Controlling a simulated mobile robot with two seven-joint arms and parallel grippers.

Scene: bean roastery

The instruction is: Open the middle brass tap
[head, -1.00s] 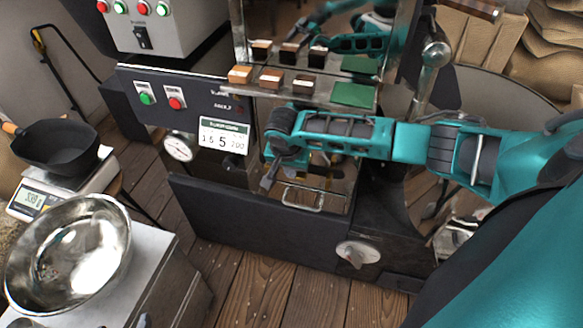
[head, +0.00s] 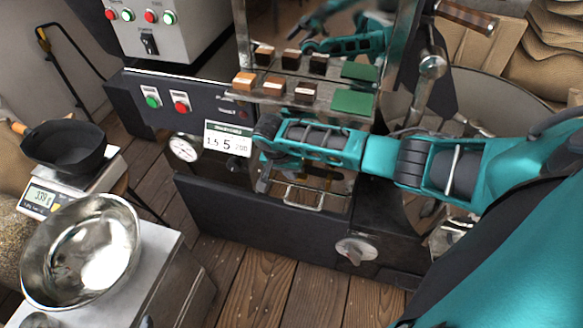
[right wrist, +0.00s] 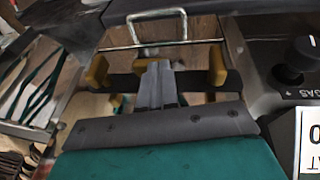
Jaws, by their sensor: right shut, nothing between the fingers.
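A row of brass taps shows in the right wrist view: a left tap (right wrist: 98,73) and a right tap (right wrist: 217,66), with the middle tap (right wrist: 145,65) between them, mostly hidden behind my fingers. They sit along a dark bar. My right gripper (right wrist: 155,70) is shut and empty, with its tips over the middle tap; whether they touch it I cannot tell. In the head view my right gripper (head: 262,184) is in front of the machine's lower front, and its forearm hides most of the taps. My left gripper is not in view.
A wire handle (head: 303,201) is below the forearm. A gas knob (right wrist: 297,60) sits at one side of the taps. A steel bowl (head: 50,255) stands at the left.

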